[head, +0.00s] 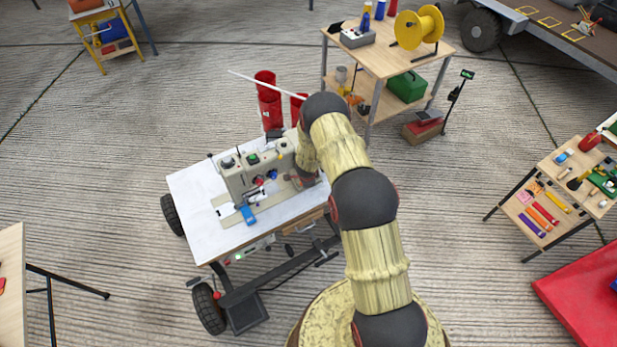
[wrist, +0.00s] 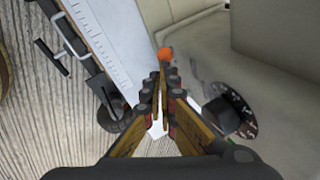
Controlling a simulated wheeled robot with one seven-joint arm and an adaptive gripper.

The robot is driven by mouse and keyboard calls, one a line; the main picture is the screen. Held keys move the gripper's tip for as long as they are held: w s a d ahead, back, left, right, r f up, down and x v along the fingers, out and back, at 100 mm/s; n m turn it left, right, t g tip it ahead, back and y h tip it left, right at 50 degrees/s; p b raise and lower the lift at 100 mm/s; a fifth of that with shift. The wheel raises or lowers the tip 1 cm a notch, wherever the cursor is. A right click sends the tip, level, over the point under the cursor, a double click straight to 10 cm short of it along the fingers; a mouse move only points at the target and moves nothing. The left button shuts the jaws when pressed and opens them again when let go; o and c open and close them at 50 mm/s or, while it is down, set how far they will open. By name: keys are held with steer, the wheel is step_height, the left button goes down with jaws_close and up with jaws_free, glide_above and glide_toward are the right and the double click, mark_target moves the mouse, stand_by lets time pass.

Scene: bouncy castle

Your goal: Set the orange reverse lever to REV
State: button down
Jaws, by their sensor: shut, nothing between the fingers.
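The orange reverse lever's round end (wrist: 165,54) shows in the wrist view, just beyond my fingertips, low beside the pale machine body (wrist: 205,60). I cannot tell whether the fingers touch it, and its REV marking is not readable. My gripper (wrist: 163,82) is shut and empty, with its fingertips together pointing at the lever. In the head view the beige sewing machine (head: 238,181) stands on a white-topped wheeled table (head: 195,190). My arm reaches to the machine's right end and hides the lever and most of my gripper there.
A black dial (wrist: 228,115) with pale marks is close to the right of my fingers. A ruled scale (wrist: 100,42) runs along the table edge at left. Red cylinders (head: 268,100) stand behind the table. A wooden bench (head: 385,58) with a yellow reel is farther back.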

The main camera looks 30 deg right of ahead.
steer(key=shift+a+f+h+p, duration=0.25)
steer(key=shift+f+h+p, duration=0.25)
steer(key=shift+f+p, duration=0.3)
steer(key=shift+r, duration=0.2)
steer(key=shift+r+p, duration=0.5)
steer(key=shift+r, duration=0.15)
